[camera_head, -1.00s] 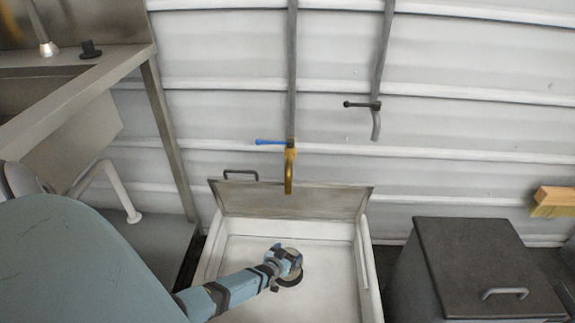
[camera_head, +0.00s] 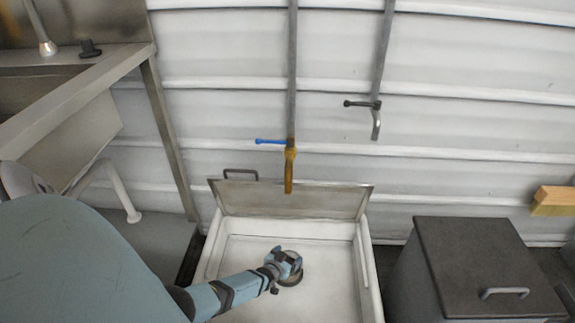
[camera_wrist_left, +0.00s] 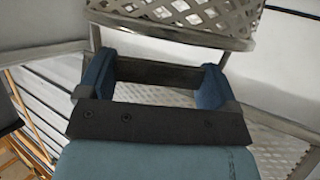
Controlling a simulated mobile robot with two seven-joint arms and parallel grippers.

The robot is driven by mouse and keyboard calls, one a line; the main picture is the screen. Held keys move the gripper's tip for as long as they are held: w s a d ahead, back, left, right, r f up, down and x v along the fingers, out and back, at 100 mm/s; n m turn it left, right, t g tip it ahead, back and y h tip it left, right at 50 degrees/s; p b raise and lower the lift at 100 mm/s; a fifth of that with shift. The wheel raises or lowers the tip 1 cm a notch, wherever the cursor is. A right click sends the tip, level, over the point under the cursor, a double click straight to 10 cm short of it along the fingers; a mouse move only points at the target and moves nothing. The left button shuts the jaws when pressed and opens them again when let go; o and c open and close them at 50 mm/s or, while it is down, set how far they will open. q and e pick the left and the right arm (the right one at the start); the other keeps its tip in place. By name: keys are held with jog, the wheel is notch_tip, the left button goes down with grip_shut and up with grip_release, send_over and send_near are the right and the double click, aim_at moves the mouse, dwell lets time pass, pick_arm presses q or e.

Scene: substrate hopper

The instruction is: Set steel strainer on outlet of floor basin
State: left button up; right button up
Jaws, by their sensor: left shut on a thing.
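The white floor basin (camera_head: 335,300) stands on the floor below the brass tap, its lid raised against the wall side. My left gripper (camera_head: 289,266) reaches down into the basin and is shut on the steel strainer (camera_head: 292,281). In the left wrist view, the strainer (camera_wrist_left: 185,14) shows as a round steel lattice with a plain rim, just beyond the two blue fingers of the gripper (camera_wrist_left: 152,78). The outlet is hidden under the strainer and gripper, so I cannot tell whether the strainer touches it. My right gripper is not in view.
The basin's raised metal lid (camera_head: 290,199) stands behind. A brass tap with blue lever (camera_head: 289,168) hangs above it, and a grey tap (camera_head: 376,120) to its right. A dark lidded bin (camera_head: 480,262) stands right, a steel sink bench (camera_head: 75,98) left.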

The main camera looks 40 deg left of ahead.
pick_arm(q)
jog(key=shift+f, duration=0.2)
jog(key=o, duration=0.8)
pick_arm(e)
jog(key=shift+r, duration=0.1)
pick_arm(q)
jog(key=p+v, duration=0.8)
jog(key=v, duration=0.5)
jog(key=shift+s+d+r, duration=0.1)
jog(key=shift+s+r, duration=0.05)
jog(key=shift+s, duration=0.2)
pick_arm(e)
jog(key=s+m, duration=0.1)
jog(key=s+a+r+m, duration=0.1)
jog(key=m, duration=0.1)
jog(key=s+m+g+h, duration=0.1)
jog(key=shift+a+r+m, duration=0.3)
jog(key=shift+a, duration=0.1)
pick_arm(q)
jog(key=shift+r, duration=0.15)
